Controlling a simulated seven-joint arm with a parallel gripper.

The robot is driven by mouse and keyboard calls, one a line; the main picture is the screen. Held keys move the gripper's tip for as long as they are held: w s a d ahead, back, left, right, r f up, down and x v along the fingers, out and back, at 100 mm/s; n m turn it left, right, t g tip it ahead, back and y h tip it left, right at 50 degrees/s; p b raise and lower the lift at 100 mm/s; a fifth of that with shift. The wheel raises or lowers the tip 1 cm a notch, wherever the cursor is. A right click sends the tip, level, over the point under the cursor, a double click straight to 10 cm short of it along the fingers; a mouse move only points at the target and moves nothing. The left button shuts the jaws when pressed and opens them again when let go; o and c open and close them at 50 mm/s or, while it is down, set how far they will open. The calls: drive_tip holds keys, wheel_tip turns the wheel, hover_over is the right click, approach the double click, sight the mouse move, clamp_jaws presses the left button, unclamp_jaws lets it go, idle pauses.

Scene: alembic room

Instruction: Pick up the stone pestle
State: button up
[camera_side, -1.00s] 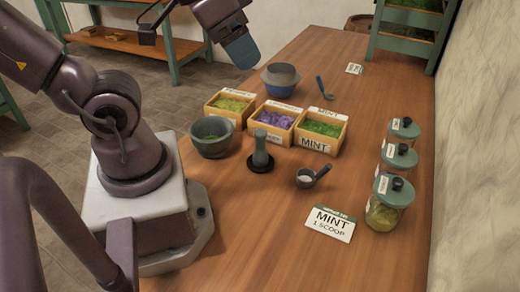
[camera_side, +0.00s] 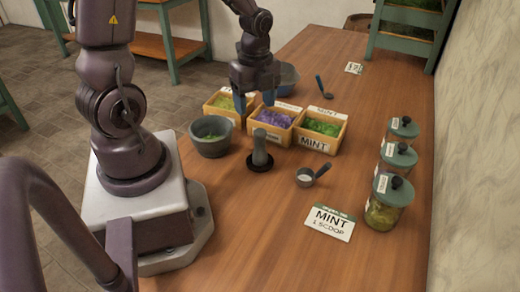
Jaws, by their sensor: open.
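The stone pestle (camera_side: 260,147) is grey and stands upright on a round black base (camera_side: 260,165) near the middle of the wooden table.
The grey mortar (camera_side: 211,138) with green bits stands left of the pestle. Wooden boxes of herbs, including mint (camera_side: 319,130), stand behind. A small scoop (camera_side: 312,176), a mint card (camera_side: 331,222) and lidded jars (camera_side: 384,208) are to the right. The table's front middle is clear.

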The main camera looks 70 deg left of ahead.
sight(260, 143)
drive_tip(key=m, duration=0.2)
drive_tip(key=shift+w+a+r+m, duration=0.1)
drive_tip(key=shift+w+m, duration=0.2)
drive_tip(key=shift+m, duration=0.4)
wheel_tip(260, 143, down, 8)
drive_tip(key=shift+r, duration=0.25)
drive_tip(key=shift+w+a+f, duration=0.1)
drive_tip(key=shift+w+f, duration=0.1)
drive_tip(key=shift+f, duration=1.2)
drive_tip(key=shift+w+a+f, duration=0.1)
drive_tip(key=shift+w+f, duration=0.1)
drive_tip(key=shift+f, duration=1.15)
drive_tip(key=shift+c, duration=0.4)
clamp_jaws()
